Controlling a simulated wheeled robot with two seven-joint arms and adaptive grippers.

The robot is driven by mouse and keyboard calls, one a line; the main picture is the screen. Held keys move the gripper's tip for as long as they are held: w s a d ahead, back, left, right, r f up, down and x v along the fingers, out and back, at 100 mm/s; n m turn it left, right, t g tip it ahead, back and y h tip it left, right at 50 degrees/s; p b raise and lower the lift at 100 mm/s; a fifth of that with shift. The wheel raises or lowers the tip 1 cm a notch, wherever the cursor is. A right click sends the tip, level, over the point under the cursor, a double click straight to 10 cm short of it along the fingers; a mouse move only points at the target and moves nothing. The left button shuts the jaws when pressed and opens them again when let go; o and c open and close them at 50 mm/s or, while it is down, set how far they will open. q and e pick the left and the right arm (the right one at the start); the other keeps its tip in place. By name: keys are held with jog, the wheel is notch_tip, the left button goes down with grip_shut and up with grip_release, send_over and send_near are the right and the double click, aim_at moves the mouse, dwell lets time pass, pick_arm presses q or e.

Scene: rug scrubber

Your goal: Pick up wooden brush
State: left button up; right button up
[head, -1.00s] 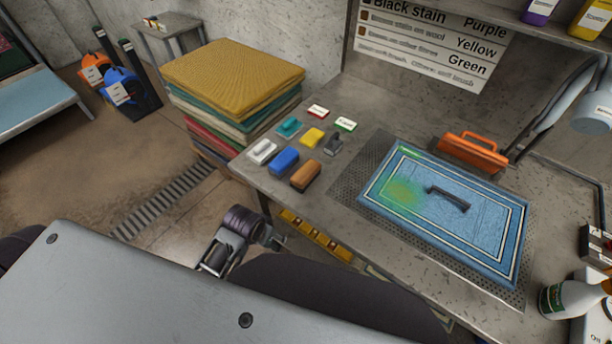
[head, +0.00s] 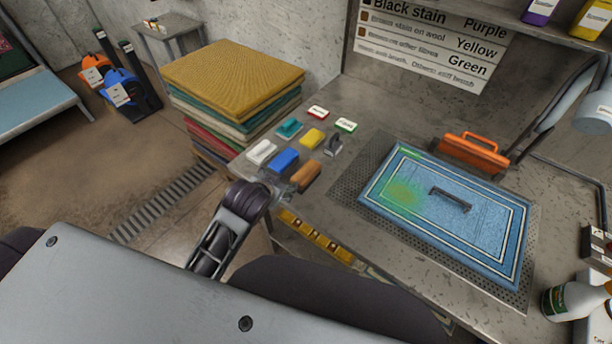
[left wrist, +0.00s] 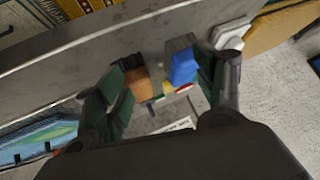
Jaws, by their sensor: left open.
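The wooden brush (head: 306,175) is a brown block at the near left edge of the grey workbench, beside the blue brush (head: 284,160). My left gripper (head: 282,187) is at the bench edge, close to the near side of the wooden brush, and covers a little of it. In the left wrist view the fingers of my left gripper (left wrist: 165,88) are spread wide and empty. The wooden brush (left wrist: 138,84) shows near the left finger there, and the blue brush (left wrist: 183,66) near the right one. I cannot tell whether a finger touches either brush. My right gripper is not in view.
White (head: 262,151), yellow (head: 312,139) and teal (head: 289,128) brushes stand close behind. A blue rug (head: 480,215) with a green-yellow stain and a dark handle lies to the right. Stacked rugs (head: 235,75) stand left of the bench.

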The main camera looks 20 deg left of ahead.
pick_arm(q)
jog(key=w+d+r+m+t+h, duration=0.2)
jog(key=w+d+r+t, duration=0.2)
jog(key=r, duration=0.4)
jog(key=w+d+r+m+t+h, duration=0.2)
jog(key=w+d+r+m+t, duration=0.15)
jog(key=r, duration=0.45)
jog(key=w+d+r+m+t+h, duration=0.25)
jog(key=w+d+r, duration=0.2)
jog(key=r, duration=0.35)
jog(key=s+d+r+m+g+h, duration=0.2)
jog(key=s+d+r+m+h, duration=0.2)
jog(key=d+r+m+h, duration=0.55)
jog(key=s+d+f+m+g+h, duration=0.3)
jog(key=s+d+m+g+h, duration=0.45)
jog(key=m+g, duration=0.6)
notch_tip(320, 180, down, 16)
jog(key=a+m+g+y, duration=0.2)
jog(key=m+g+y, duration=0.45)
jog(key=y, duration=0.65)
jog(key=w+a+f+t+y, duration=0.1)
jog(key=w+a+y, duration=0.3)
jog(key=a, duration=0.6)
jog(key=w+a+f+t+y, duration=0.1)
jog(key=w+a+y, duration=0.3)
jog(key=a, duration=0.6)
jog(key=shift+a+f+t+y, duration=0.4)
jog(key=shift+f+y, duration=0.45)
jog(key=shift+y, duration=0.1)
